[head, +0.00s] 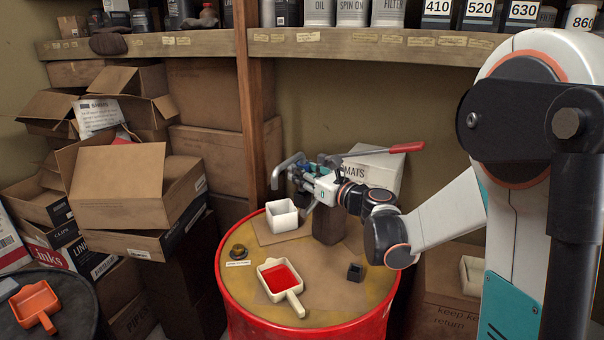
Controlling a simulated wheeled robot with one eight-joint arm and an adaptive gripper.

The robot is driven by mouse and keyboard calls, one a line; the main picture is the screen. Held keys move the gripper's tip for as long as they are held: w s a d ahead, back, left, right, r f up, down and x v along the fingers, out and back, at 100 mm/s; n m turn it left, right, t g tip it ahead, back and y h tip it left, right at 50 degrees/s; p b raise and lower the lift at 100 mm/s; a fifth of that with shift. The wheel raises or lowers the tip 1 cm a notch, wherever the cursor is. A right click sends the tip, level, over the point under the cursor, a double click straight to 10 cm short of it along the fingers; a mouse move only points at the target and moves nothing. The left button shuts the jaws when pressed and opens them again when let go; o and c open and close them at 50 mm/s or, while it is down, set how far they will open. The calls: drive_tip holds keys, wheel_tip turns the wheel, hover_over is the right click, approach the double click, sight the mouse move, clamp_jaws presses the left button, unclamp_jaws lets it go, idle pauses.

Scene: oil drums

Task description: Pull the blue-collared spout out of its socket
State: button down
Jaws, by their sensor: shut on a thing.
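A grey bent spout (281,175) points left and down above the back of the red drum (235,305). My gripper (307,176) is at its right end and shut on it, with blue showing between and behind the fingers. A grey lever with a red handle (406,147) stretches right from behind my gripper. A brown block (328,228) stands on the drum below my gripper. The socket is hidden by my gripper, so I cannot tell how far the spout sits in it.
On the drum top are a white square cup (282,221), a cream scoop holding red (295,303), a small black open box (355,273) and a brass cap (238,251). A white box (377,168) stands behind. Cardboard boxes crowd the left; a shelf runs above.

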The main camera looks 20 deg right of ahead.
drive_tip(key=shift+r, duration=0.15)
drive_tip(key=shift+r+p, duration=0.6)
drive_tip(key=shift+r, duration=0.3)
drive_tip(key=shift+r+p, duration=1.45)
drive_tip(key=shift+r, duration=0.6)
